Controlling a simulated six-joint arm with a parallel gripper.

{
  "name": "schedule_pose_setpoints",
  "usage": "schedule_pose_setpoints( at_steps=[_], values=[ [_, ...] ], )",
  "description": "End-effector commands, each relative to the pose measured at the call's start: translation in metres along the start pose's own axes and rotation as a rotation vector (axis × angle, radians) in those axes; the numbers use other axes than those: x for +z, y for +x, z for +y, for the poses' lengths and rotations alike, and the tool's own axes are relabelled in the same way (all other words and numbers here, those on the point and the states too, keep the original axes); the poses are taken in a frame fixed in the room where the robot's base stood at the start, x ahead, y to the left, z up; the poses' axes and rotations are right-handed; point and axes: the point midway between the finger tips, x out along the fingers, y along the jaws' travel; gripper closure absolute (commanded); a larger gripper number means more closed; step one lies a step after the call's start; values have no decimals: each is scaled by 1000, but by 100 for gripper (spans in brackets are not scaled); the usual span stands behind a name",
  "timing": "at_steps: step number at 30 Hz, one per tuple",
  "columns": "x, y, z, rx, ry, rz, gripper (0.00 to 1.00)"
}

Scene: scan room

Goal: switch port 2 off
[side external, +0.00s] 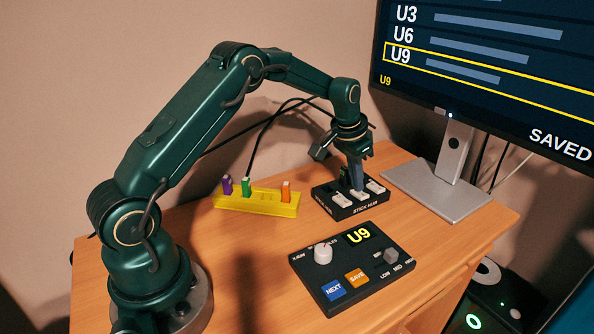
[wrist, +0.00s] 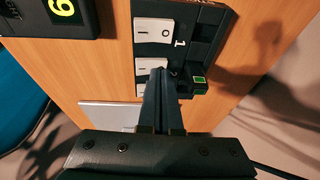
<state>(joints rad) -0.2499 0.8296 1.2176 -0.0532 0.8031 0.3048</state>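The black stick hub (side external: 350,208) stands on the table with a row of white rocker switches. In the wrist view the hub (wrist: 205,42) shows the port 1 switch (wrist: 153,30) beside its numeral 1. A second white switch (wrist: 143,67) lies just below it, partly hidden by my fingers, with another partly visible further down. A dark piece with a green patch (wrist: 200,79) sits at the hub's edge beside the second switch. My gripper (wrist: 164,72) is shut, its fingers together and pointing down at the second switch; it also shows over the hub (side external: 357,187). Contact cannot be told.
A yellow holder (side external: 258,208) with purple, green and orange sticks stands left of the hub. A control box (side external: 330,268) with a knob, buttons and a U9 display lies in front. The monitor (side external: 490,60) reads SAVED; its stand (side external: 430,185) is right of the hub.

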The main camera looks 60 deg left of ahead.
Motion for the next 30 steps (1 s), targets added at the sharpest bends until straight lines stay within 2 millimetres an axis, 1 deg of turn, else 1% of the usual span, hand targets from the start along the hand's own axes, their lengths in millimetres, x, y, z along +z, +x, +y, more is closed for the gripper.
schedule_pose_setpoints(
  at_steps=[8,18,30],
  values=[
    [1,2,2,0,3,-5,100],
    [1,-1,16,2,4,-8,100],
    [0,-4,17,0,2,-3,100]
  ],
)
